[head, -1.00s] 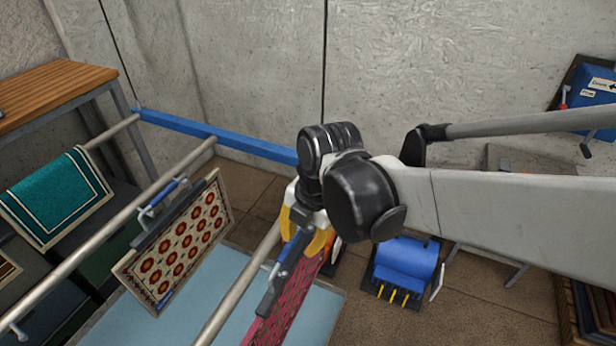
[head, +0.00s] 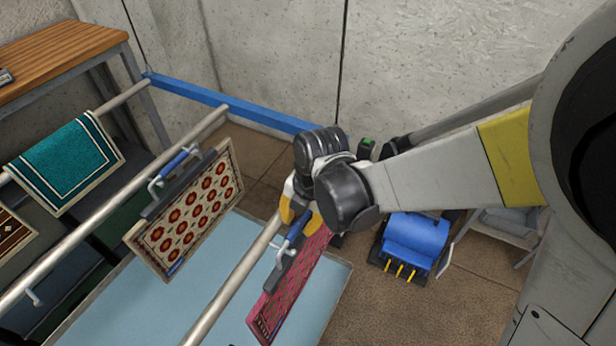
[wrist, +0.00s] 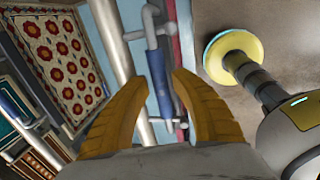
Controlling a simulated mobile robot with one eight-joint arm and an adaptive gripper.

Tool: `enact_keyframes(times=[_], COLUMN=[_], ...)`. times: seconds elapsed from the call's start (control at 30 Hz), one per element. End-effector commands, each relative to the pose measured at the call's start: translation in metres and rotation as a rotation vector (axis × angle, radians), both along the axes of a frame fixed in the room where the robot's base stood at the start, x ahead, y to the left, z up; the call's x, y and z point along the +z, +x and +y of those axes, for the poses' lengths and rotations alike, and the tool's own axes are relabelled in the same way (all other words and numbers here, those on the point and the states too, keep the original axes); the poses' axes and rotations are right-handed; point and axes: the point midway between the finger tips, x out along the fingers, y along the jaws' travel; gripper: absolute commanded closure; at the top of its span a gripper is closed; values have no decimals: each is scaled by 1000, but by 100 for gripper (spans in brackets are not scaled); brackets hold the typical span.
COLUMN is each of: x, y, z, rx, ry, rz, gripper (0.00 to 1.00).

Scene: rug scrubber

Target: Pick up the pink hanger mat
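The pink hanger mat (head: 294,288) hangs from a grey clamp hanger with a blue handle (head: 297,227) beside the near metal rail. My gripper (head: 298,212), with yellow fingers, is at the top end of this handle. In the wrist view my gripper (wrist: 158,78) has its fingers spread apart, with the blue handle (wrist: 158,82) showing between and beyond them. No contact with the handle can be made out. The mat is only a thin pink strip (wrist: 186,45) there, seen edge-on.
A red-patterned mat (head: 190,215) hangs on the middle rail, left of the pink one. A teal mat (head: 62,165) hangs farther left. A blue machine (head: 416,240) stands on the floor to the right. In the wrist view a yellow-rimmed disc (wrist: 228,55) is close on the right.

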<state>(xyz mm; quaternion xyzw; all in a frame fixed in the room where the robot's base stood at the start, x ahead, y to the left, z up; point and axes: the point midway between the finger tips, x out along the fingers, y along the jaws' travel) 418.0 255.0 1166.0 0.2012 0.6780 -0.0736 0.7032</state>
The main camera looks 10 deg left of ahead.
Motion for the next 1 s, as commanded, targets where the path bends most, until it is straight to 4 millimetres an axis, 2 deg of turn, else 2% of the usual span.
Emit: enact_keyframes(times=[0.27, 0.37, 0.4, 0.77, 1.0], x=[-5, -5, -5, -4, 9], y=[0, 0, 0, 1, 0], z=[1, 1, 1, 1, 1], rx=[-1, -1, -1, -1, -1], ry=[0, 0, 0, 0, 0], rz=[0, 0, 0, -1, 0], gripper=[71, 96, 100, 100, 100])
